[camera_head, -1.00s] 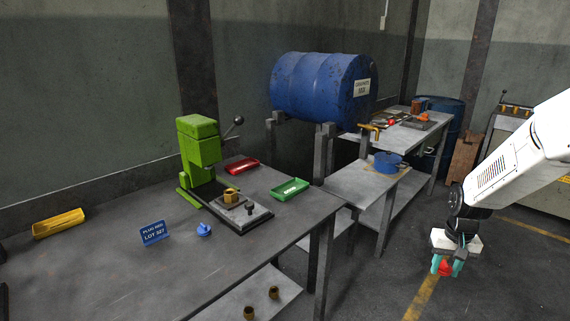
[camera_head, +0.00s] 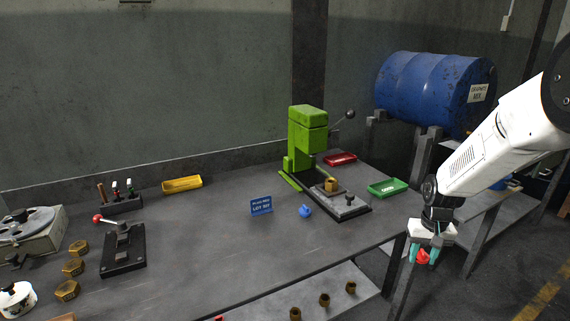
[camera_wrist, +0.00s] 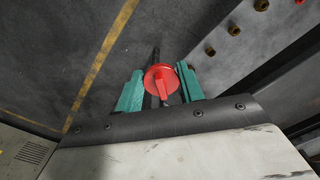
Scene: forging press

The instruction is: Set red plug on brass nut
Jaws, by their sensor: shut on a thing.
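The red plug (camera_wrist: 161,81) is between the teal fingers of my gripper (camera_wrist: 160,90) in the wrist view. In the head view my gripper (camera_head: 422,256) hangs at the right, beyond the table's edge, shut on the red plug (camera_head: 422,257). A brass nut (camera_head: 331,184) sits on the dark base plate of the green press. Several larger brass hex nuts (camera_head: 72,267) lie at the left of the table, and a few brass pieces (camera_head: 324,300) stand on the lower shelf. Which nut is meant I cannot tell.
The green press (camera_head: 306,140) stands at the back of the table (camera_head: 210,245). The table's middle is clear.

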